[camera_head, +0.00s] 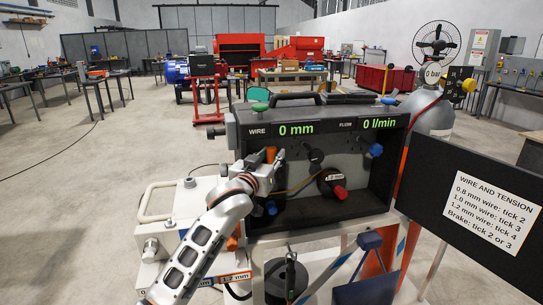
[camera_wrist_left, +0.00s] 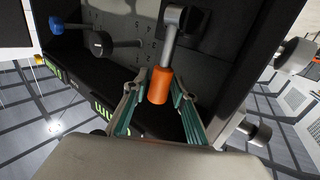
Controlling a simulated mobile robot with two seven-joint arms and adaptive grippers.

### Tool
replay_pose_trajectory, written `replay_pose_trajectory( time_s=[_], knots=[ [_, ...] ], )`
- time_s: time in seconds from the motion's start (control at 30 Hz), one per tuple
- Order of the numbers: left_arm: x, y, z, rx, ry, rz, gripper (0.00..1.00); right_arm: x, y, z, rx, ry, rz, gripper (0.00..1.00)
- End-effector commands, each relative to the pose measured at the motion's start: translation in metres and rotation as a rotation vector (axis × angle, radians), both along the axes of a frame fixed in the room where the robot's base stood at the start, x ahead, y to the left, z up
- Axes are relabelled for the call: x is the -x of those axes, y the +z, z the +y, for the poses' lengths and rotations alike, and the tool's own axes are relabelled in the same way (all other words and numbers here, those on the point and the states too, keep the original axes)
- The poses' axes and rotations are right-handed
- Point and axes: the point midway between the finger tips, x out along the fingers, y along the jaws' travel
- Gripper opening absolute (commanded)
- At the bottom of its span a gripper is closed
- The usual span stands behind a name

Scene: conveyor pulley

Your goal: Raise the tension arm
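The tension arm appears to be the lever with an orange grip (camera_head: 271,153) at the left side of the dark wire feeder housing (camera_head: 240,136). In the left wrist view the orange grip (camera_wrist_left: 160,86) hangs from a grey metal lever (camera_wrist_left: 171,42). My left gripper (camera_head: 267,163) reaches into the open feeder from the left. In the wrist view its green-padded fingers (camera_wrist_left: 157,103) are apart, one on each side of the orange grip, with gaps visible. My right gripper is in neither view.
Inside the feeder are a blue knob (camera_head: 376,150), another blue knob (camera_head: 271,208) and a black part with a red knob (camera_head: 340,192). A wire and tension sign (camera_head: 490,208) stands at the right, before a grey gas cylinder (camera_head: 432,118).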

Motion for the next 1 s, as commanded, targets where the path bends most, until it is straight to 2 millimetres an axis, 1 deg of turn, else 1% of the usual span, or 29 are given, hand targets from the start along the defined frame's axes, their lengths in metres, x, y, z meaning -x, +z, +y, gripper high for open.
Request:
replay_pose_trajectory(
  time_s=[0.03, 0.07, 0.1, 0.13, 0.17, 0.37, 0.57, 0.7, 0.8, 0.87, 1.0],
  knots=[
    [0.0, 0.0, 0.0, 0.0, 0.0, 0.0, 0.27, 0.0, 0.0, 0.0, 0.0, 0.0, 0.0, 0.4],
    [0.0, 0.0, 0.0, 0.0, 0.0, 0.0, 0.21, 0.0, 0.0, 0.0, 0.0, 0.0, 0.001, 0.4],
    [0.0, 0.0, 0.0, 0.0, 0.0, 0.0, 0.11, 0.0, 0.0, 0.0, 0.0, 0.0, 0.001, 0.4],
    [0.0, 0.0, 0.0, 0.0, 0.0, 0.0, 0.03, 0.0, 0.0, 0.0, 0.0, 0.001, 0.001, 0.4],
    [0.0, 0.0, 0.0, 0.001, 0.0, 0.0, 0.0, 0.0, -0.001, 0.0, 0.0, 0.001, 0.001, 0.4],
    [0.001, 0.0, 0.0, 0.0, 0.0, -0.003, 0.0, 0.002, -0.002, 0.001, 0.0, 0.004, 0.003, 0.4],
    [0.005, -0.003, -0.002, -0.014, 0.0, -0.052, 0.0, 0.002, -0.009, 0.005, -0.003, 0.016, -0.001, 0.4],
    [0.012, -0.006, -0.004, -0.038, 0.0, -0.126, 0.0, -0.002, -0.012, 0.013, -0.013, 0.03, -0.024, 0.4],
    [0.017, -0.01, -0.006, -0.059, 0.0, -0.193, 0.0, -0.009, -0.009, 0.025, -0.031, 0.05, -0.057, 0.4],
    [0.021, -0.013, -0.007, -0.074, 0.0, -0.236, 0.0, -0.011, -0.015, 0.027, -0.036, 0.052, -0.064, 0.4],
    [0.028, -0.017, -0.009, -0.107, 0.0, -0.333, 0.0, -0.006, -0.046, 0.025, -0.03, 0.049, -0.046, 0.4]
  ],
)
